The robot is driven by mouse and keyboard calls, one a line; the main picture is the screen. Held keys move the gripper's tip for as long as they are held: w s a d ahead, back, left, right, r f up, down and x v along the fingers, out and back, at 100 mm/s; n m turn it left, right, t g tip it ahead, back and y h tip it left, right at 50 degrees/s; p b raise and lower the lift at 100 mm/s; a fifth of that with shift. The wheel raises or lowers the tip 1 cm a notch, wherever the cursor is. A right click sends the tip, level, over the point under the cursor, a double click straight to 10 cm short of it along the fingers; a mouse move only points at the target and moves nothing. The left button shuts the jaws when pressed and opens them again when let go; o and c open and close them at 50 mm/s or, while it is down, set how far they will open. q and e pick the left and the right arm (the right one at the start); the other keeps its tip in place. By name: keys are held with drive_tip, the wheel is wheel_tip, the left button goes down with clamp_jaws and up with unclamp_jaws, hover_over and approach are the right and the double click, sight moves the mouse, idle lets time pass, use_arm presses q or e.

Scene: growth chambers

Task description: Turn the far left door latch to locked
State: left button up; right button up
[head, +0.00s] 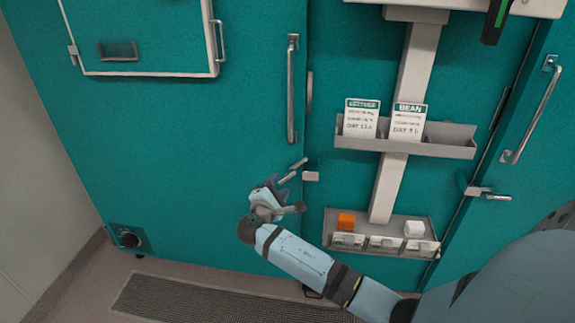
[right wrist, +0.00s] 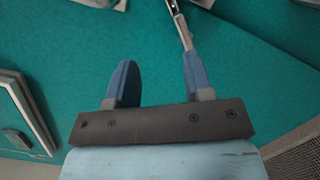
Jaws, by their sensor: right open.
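The far left door (head: 200,150) is a large teal panel. Its latch (head: 299,164) is a short metal lever near the door's right edge, tilted up to the right, beside a small light block (head: 310,176). My right gripper (head: 294,191) is open just below and left of the latch, in front of the door. In the right wrist view, the latch lever (right wrist: 180,25) comes down from the top to the tip of the right-hand finger; I cannot tell whether they touch. The space between the fingers (right wrist: 158,82) looks empty. My left gripper is not in view.
A long vertical handle (head: 291,90) stands above the latch. To the right are a grey rack with cards (head: 405,145) and a lower tray (head: 380,250) with an orange and a white block. Another door (head: 510,180) with a handle and latch is at the far right.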

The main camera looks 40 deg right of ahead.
sight(288, 178)
drive_tip(key=s+a+f+n+t+y, duration=0.2)
drive_tip(key=s+f+n+t, duration=0.1)
drive_tip(key=s+f+n, duration=0.15)
drive_tip(key=shift+n, duration=0.35)
drive_tip(key=x, duration=1.4)
drive_tip(key=shift+w+r, duration=0.1)
drive_tip(key=shift+w, duration=0.2)
clamp_jaws()
